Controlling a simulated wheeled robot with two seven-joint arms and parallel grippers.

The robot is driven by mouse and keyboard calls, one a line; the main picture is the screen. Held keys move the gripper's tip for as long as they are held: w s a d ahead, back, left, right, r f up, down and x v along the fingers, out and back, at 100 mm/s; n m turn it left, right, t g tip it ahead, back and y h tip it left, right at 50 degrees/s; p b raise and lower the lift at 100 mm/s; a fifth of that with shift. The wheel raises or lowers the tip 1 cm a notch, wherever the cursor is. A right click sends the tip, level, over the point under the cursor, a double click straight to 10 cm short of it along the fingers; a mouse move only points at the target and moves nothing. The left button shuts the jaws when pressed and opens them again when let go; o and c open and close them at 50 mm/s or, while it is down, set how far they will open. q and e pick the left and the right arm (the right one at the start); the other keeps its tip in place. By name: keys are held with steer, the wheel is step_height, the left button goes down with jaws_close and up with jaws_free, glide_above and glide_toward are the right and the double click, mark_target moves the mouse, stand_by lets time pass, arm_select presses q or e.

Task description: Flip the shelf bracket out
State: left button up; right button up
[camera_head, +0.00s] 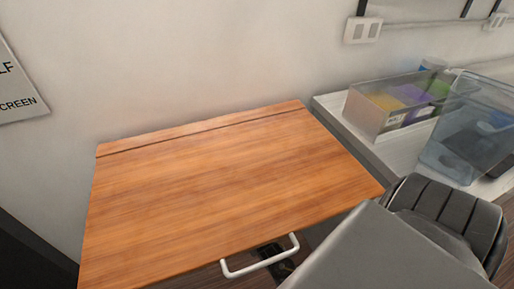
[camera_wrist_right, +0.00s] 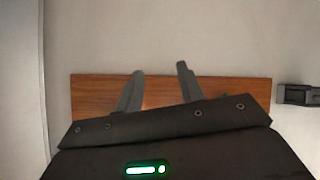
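The wooden shelf (camera_head: 230,190) stands out level from the wall in the head view. A white U-shaped bar (camera_head: 260,264) shows at its front edge. The underside of the shelf is hidden in the head view. In the right wrist view, a flat wooden piece (camera_wrist_right: 225,90) lies across a pale surface; I cannot tell whether it is the bracket. My right gripper (camera_wrist_right: 160,68) is open, its two fingers apart and overlapping the wooden piece in the picture. I cannot tell whether they touch it. My left gripper is not in view.
A pale counter (camera_head: 336,104) right of the shelf holds a clear box (camera_head: 372,117) with coloured packets and a bluish clear bin (camera_head: 455,140). My grey arm covers the lower right. A dark fitting (camera_wrist_right: 299,94) sits at the right wrist view's right edge. The shelf top is bare.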

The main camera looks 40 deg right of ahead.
steer(key=shift+g+y, duration=0.3)
steer(key=shift+g, duration=0.3)
steer(key=shift+s+a+f, duration=0.15)
steer(key=shift+s+f, duration=0.35)
steer(key=shift+f, duration=0.25)
steer(key=shift+s+a+f, duration=0.15)
steer(key=shift+s+f, duration=0.35)
steer(key=shift+f, duration=0.2)
steer(key=shift+s+a+f, duration=0.15)
steer(key=shift+s+f, duration=0.35)
steer(key=shift+f, duration=0.25)
